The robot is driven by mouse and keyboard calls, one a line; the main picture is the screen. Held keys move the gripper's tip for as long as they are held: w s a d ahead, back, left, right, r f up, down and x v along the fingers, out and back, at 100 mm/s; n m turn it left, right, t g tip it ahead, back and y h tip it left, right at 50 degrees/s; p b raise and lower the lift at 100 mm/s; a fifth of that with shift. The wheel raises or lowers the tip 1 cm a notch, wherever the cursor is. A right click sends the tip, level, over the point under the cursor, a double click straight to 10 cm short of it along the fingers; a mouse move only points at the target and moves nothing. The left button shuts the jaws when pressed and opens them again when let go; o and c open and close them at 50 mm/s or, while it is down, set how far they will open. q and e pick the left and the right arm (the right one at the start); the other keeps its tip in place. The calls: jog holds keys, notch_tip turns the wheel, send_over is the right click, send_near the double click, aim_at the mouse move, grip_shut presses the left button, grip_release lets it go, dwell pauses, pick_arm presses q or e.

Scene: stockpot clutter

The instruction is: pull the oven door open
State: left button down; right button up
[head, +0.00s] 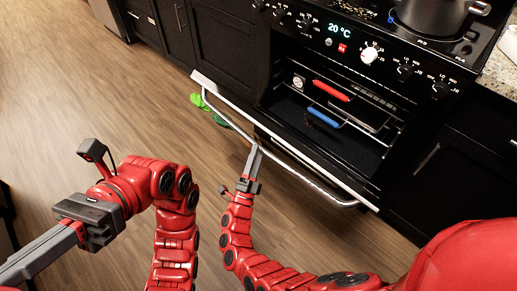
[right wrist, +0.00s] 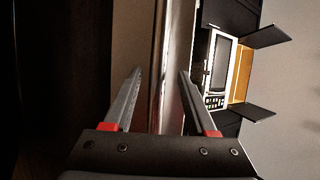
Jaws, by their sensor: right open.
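The oven door (head: 278,137) is partly open, tilted down and out from the black oven (head: 345,85), so the cavity shows behind it. Its long metal handle (head: 318,190) runs along the outer side of the door. My right gripper (head: 255,153) is at the middle of the handle. In the right wrist view the fingers (right wrist: 158,85) are apart, with the handle bar (right wrist: 159,60) and door edge between them; contact cannot be told. My left gripper (head: 35,258) is at the lower left, away from the oven; its finger gap is unclear.
Inside the oven are a red-handled item (head: 331,90), a blue-handled item (head: 325,117) and a rack. A pot (head: 432,15) stands on the cooktop. Green items (head: 208,108) show beside the door's left end. The wooden floor (head: 95,95) at left is clear.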

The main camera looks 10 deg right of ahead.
jog(key=b+v, duration=0.5)
jog(key=v, duration=1)
jog(key=shift+f, duration=0.35)
dwell(0.3)
jog(key=shift+s, duration=0.1)
